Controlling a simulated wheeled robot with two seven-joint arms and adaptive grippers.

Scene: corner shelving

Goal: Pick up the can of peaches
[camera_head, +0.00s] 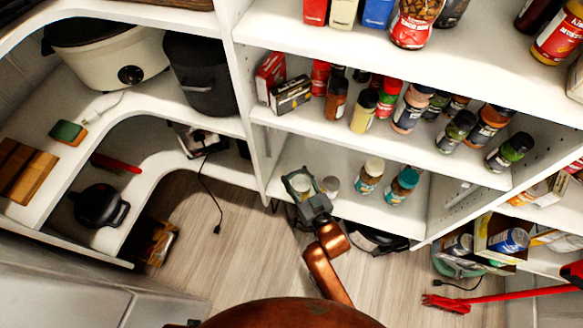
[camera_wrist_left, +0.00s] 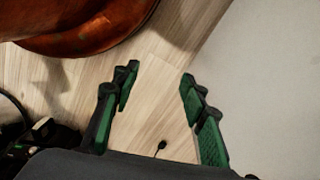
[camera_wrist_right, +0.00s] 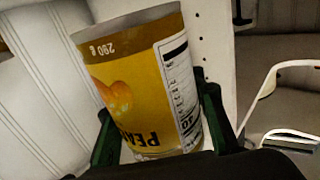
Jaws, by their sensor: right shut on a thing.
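The can of peaches (camera_wrist_right: 145,85) has a yellow label with a peach picture and "PEA" lettering, upside down in the right wrist view. My right gripper (camera_wrist_right: 158,118) has a finger on each side of it and is shut on it. In the head view my right gripper (camera_head: 302,186) is at the front of the low shelf, around the can's pale round top. My left gripper (camera_wrist_left: 158,88) is open and empty above the wood floor in the left wrist view.
Another can (camera_head: 332,185) stands close to the right gripper. Two jars (camera_head: 370,176) (camera_head: 402,186) stand farther right on that shelf (camera_head: 345,207). The shelf above (camera_head: 340,128) holds several spice jars. A black cord (camera_head: 211,195) lies on the open floor at left.

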